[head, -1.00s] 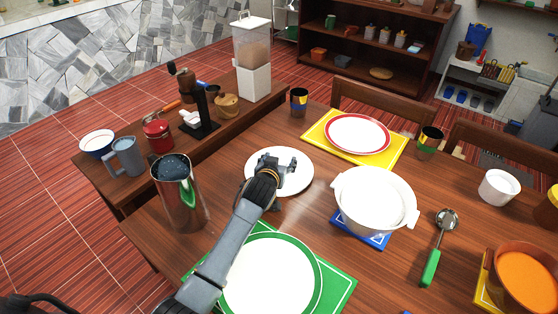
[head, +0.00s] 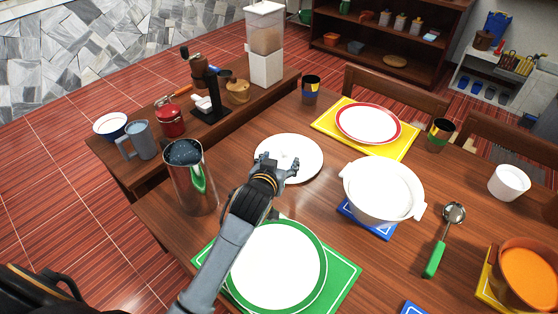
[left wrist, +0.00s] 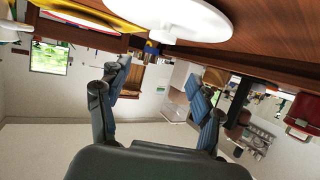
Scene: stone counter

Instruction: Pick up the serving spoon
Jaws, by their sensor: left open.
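The serving spoon (head: 442,243) lies on the wooden table at the right of the head view. It has a green handle pointing towards me and a metal bowl at the far end. My left gripper (head: 278,163) is open and empty, in front of a white plate (head: 302,151), well to the left of the spoon. The white pot stands between them. In the left wrist view the two fingers (left wrist: 160,74) are spread apart with nothing between them. The spoon is not seen there. My right gripper is not in view.
A white pot (head: 383,190) stands on a blue mat, left of the spoon. A bowl of orange soup (head: 527,272) is right of it, and a white cup (head: 509,183) behind. A green-rimmed plate (head: 278,265) lies near my arm. A metal jug (head: 190,178) stands at left.

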